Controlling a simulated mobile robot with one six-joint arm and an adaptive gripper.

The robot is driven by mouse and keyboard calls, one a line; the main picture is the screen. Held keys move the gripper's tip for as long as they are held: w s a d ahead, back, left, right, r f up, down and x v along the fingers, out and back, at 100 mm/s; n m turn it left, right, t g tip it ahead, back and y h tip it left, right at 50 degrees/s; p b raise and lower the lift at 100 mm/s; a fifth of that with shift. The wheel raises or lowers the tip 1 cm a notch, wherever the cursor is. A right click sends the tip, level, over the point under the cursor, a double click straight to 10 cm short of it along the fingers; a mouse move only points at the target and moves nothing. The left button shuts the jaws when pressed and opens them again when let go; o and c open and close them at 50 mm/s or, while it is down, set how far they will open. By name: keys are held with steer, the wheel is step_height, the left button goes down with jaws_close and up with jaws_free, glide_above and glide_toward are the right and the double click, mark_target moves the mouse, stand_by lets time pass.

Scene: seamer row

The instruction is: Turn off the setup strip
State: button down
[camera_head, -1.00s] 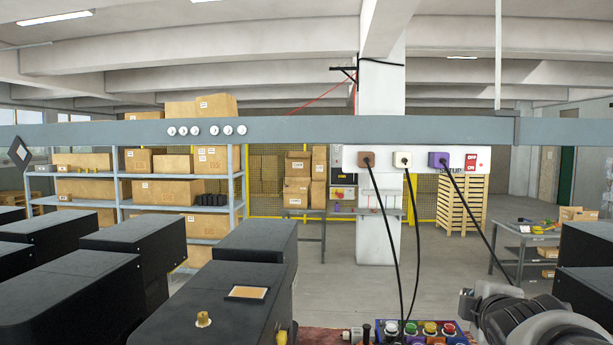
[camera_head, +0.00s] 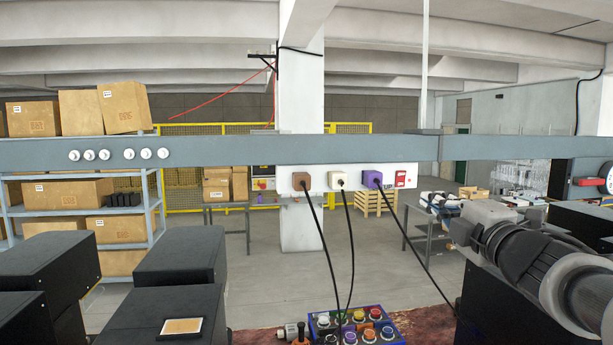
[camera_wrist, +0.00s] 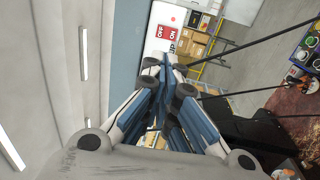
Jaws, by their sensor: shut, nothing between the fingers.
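The setup strip (camera_head: 325,183) is a white power strip on the grey rail, with a brown, a white and a purple plug in it. Its red OFF/ON switch (camera_head: 401,179) is at the right end, and the switch also shows in the wrist view (camera_wrist: 167,34). I cannot tell which way it is pressed. My gripper (camera_wrist: 168,75) is shut and empty, its fingers pointing towards the strip's switch end, apparently short of it. In the head view my gripper (camera_head: 430,200) is below and right of the switch. The fingers hide part of the strip in the wrist view.
Black cables hang from the plugs. A control box (camera_head: 355,328) with coloured buttons stands below, at the bottom. Black machine housings (camera_head: 180,258) fill the lower left. The grey rail (camera_head: 215,151) runs across the view. The air before the strip is open apart from the cables.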

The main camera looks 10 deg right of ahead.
mark_target(393, 174)
steer(key=w+p, duration=0.1)
steer(key=w, duration=0.3)
steer(key=w+r+p, duration=0.1)
steer(key=w, duration=0.4)
steer(key=w+p, duration=0.1)
steer(key=w, duration=0.4)
steer(key=shift+a+r, duration=0.4)
steer(key=shift+r+p, duration=0.1)
steer(key=shift+p, duration=0.25)
steer(key=shift+r+p, duration=0.2)
steer(key=shift+p, duration=0.35)
steer(key=shift+w+g+p, duration=0.25)
steer(key=shift+g+p, duration=0.15)
steer(key=shift+p, duration=0.5)
steer(key=shift+f+b, duration=0.2)
steer(key=shift+b, duration=0.1)
steer(key=shift+a, duration=0.15)
